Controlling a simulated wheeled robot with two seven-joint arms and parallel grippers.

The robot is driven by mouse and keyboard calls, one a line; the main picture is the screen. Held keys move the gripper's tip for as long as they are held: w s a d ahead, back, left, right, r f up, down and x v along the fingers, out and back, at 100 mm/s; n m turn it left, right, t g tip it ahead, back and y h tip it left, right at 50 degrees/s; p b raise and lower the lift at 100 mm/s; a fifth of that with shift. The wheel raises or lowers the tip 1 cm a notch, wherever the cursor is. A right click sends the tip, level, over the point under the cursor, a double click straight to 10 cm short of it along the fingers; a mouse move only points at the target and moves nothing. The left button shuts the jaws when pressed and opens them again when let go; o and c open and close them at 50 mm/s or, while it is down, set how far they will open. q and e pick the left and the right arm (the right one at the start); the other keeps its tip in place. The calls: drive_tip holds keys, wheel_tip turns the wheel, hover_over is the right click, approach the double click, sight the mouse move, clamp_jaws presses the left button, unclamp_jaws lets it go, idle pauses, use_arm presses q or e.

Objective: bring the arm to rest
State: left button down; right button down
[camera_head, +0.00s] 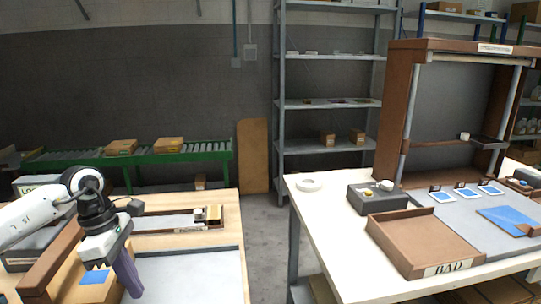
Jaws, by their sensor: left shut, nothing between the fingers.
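My left arm comes in from the left with its wrist bent down over the left wooden table. My left gripper (128,276) points downward near the front of that table. Its fingers are together with nothing seen between them. It is beside the left edge of a grey mat (195,275) and just right of a cardboard box (75,290) with a blue patch. Whether the fingertips touch the table cannot be told. My right gripper is not in view.
A shallow tray (165,222) lies behind the gripper. A floor gap separates the white right table (335,240), which bears a brown "BAD" tray (385,225), a grey box (370,203) and a brown frame (390,110). A green conveyor (75,160) and shelves (330,103) stand behind.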

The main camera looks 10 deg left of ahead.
use_arm(q)
drive_tip(key=d+f+h, duration=0.1)
drive_tip(key=d, duration=0.2)
drive_tip(key=d+f+h, duration=0.1)
drive_tip(key=d, duration=0.3)
drive_tip(key=d+f+h, duration=0.1)
drive_tip(key=d, duration=0.2)
drive_tip(key=shift+s+d, duration=0.1)
drive_tip(key=shift+d, duration=0.1)
drive_tip(key=d+r+n+t+h, duration=0.1)
drive_tip(key=d+n+t+h, duration=0.95)
drive_tip(key=d+n, duration=1.05)
drive_tip(key=s+a+f+n+t+y, duration=0.25)
drive_tip(key=f+n+y, duration=0.25)
drive_tip(key=f+n, duration=0.3)
drive_tip(key=s+a+f+n+t+y, duration=0.1)
drive_tip(key=a+f+n+y, duration=0.35)
drive_tip(key=n, duration=0.55)
drive_tip(key=s+a+f+n+g+y, duration=0.2)
drive_tip(key=s+f+n+g+y, duration=0.2)
drive_tip(key=s+f+n, duration=0.4)
drive_tip(key=s+f+g, duration=0.1)
drive_tip(key=s+f, duration=0.5)
drive_tip(key=shift+s+f+n+g, duration=0.15)
drive_tip(key=shift+s+n+g, duration=0.15)
drive_tip(key=shift+s+n, duration=0.1)
